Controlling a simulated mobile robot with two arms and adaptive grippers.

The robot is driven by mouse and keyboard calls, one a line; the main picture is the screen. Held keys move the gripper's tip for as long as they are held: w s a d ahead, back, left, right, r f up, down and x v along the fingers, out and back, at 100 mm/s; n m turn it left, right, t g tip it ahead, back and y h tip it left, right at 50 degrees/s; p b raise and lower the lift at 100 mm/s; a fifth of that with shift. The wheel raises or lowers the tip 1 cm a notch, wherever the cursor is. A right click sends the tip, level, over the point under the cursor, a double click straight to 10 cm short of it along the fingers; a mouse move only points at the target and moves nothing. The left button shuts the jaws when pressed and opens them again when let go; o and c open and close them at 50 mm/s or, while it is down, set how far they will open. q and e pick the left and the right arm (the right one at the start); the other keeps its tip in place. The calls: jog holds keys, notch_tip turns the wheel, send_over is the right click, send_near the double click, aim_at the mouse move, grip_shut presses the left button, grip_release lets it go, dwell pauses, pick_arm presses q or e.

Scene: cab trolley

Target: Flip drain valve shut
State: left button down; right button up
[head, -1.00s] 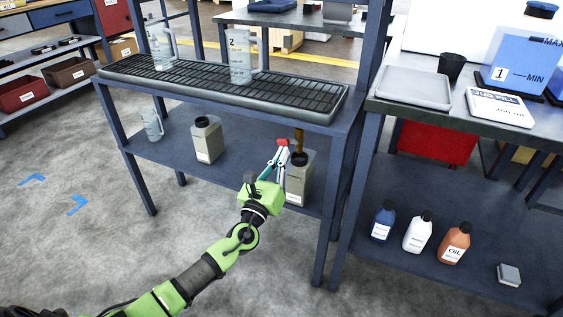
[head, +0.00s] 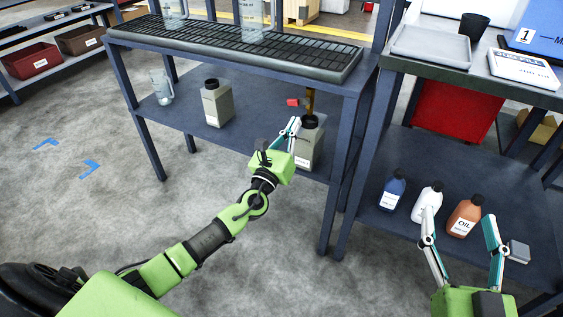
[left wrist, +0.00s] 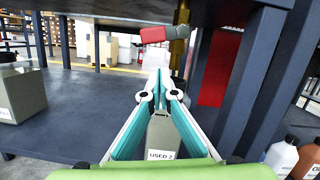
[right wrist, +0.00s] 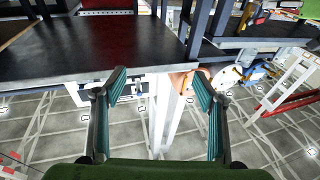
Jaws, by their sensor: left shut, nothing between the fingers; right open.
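The drain valve has a red handle (head: 293,102) on a brass-coloured pipe (head: 310,100) under the grated bench top. The handle sticks out sideways to the left of the pipe. In the left wrist view the red handle (left wrist: 153,34) lies level, joined to a dull metal valve body (left wrist: 178,32). My left gripper (head: 294,122) is shut and empty, its tips just below the handle and seemingly apart from it. Its tips also show in the left wrist view (left wrist: 156,62). My right gripper (head: 460,216) is open and empty, in front of the right-hand shelf.
A canister marked USED 2 (head: 306,152) stands below the pipe, partly behind my left gripper. Another canister (head: 217,103) and a clear jug (head: 161,88) stand on the lower shelf (head: 185,125). Blue, white and orange bottles (head: 465,215) stand on the right-hand shelf near my right gripper.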

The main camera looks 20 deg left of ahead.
pick_arm(q)
jog(key=v, duration=1)
jog(key=shift+d+f, duration=0.15)
jog(key=shift+f, duration=0.25)
pick_arm(e)
jog(key=r, duration=0.1)
jog(key=r+t, duration=0.1)
jog(key=shift+s+d+r+t, duration=0.15)
jog(key=shift+s+r+t, duration=0.15)
jog(key=shift+s+r, duration=0.1)
